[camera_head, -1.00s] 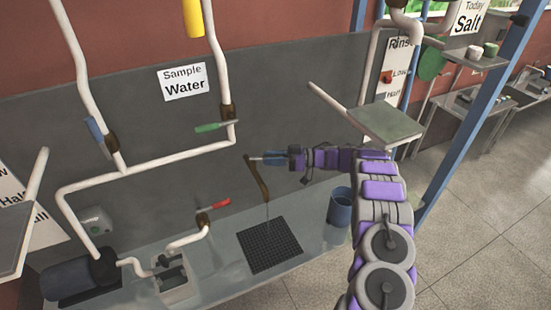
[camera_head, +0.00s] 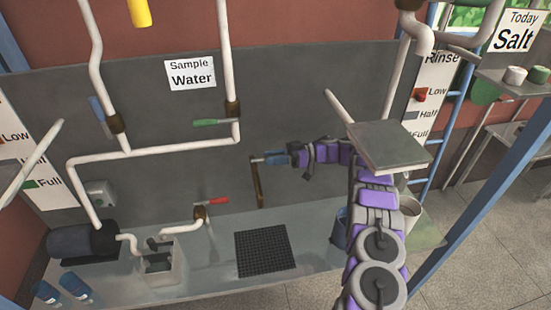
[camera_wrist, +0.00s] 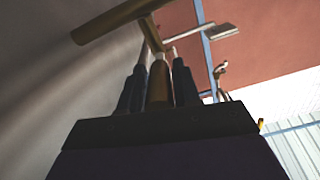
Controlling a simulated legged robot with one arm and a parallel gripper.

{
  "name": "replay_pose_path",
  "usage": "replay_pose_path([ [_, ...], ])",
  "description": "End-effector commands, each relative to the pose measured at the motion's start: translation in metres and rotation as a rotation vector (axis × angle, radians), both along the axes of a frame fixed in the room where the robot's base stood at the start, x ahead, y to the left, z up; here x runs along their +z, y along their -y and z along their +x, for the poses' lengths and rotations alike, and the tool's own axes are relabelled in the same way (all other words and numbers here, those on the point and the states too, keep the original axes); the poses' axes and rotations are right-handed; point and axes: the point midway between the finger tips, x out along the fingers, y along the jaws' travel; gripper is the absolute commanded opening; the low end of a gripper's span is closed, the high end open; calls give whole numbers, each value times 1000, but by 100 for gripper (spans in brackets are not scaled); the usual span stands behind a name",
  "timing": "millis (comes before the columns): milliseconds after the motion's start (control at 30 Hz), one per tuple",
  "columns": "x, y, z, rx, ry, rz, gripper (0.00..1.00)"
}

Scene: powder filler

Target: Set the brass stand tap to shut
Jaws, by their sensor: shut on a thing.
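The brass stand tap (camera_head: 258,187) shows in the head view as a brown upright pipe in front of the grey back panel, above the black drain grid. My gripper (camera_head: 274,159) is at its top end, reaching in from the right. In the wrist view my gripper (camera_wrist: 158,62) has its two dark fingers on either side of a brass-coloured bar of the brass stand tap (camera_wrist: 158,85), and it is shut on that. A thicker brass pipe crosses beyond the fingertips. The fingers hide part of the tap's top in the head view.
The black drain grid (camera_head: 265,250) lies on the grey bench below. A red-handled tap (camera_head: 211,202) is to the left, and a green-handled valve (camera_head: 211,122) is above left. A grey plate (camera_head: 388,146) overhangs my arm on the right.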

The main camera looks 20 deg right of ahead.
Motion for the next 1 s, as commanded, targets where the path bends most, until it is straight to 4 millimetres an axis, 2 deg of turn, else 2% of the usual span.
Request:
replay_pose_path([
  [33,-1,5,1,-10,0,-2,0],
  [467,-1,4,1,-3,-2,-1,0],
  [500,-1,4,1,-3,-2,-1,32],
  [767,0,1,-1,2,1,-3,57],
  [1000,1,-3,-1,3,1,-7,57],
])
